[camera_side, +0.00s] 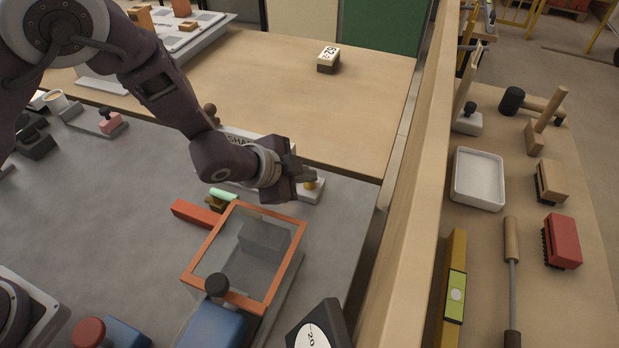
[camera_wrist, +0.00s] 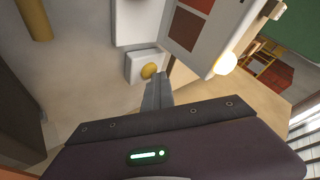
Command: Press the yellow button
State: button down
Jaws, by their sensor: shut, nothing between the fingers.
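The yellow button (camera_side: 310,186) sits on a small white base (camera_side: 313,196) at the right end of the grey work surface. In the wrist view the yellow button (camera_wrist: 149,71) shows as a round cap on its white base (camera_wrist: 133,66). My gripper (camera_side: 308,175) is shut and empty, with its fingertips just by the button and seemingly above it in the side view. In the wrist view my shut fingers (camera_wrist: 158,88) lie just below and right of the button. I cannot tell whether they touch it.
A white sign (camera_side: 240,139) stands behind my wrist. An orange-framed clear-lidded box (camera_side: 205,238), a red bar (camera_side: 195,213) and a green cylinder (camera_side: 223,195) lie in front. A tall wooden partition (camera_side: 417,180) rises to the right. The wooden table behind is mostly clear.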

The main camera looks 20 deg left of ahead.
aim_at(306, 186)
jog(key=shift+a+r, duration=0.1)
jog(key=shift+r, duration=3.3)
jog(key=s+a+r+n+y, duration=0.1)
jog(key=s+a+r+n, duration=0.25)
jog(key=a+r, duration=0.35)
jog(key=s+a+r+n+y, duration=0.1)
jog(key=s+a+r+n, duration=0.25)
jog(key=a+r, duration=0.4)
jog(key=s+a+r+n+g+y, duration=0.1)
jog(key=s+a+n, duration=0.2)
jog(key=s, duration=0.9)
jog(key=s+a+r+n+g, duration=0.1)
jog(key=s+a+n, duration=0.2)
jog(key=s, duration=0.9)
jog(key=shift+s+a+r+n+g+y, duration=0.3)
jog(key=shift+a+n+g+y, duration=0.1)
jog(key=shift+a, duration=0.75)
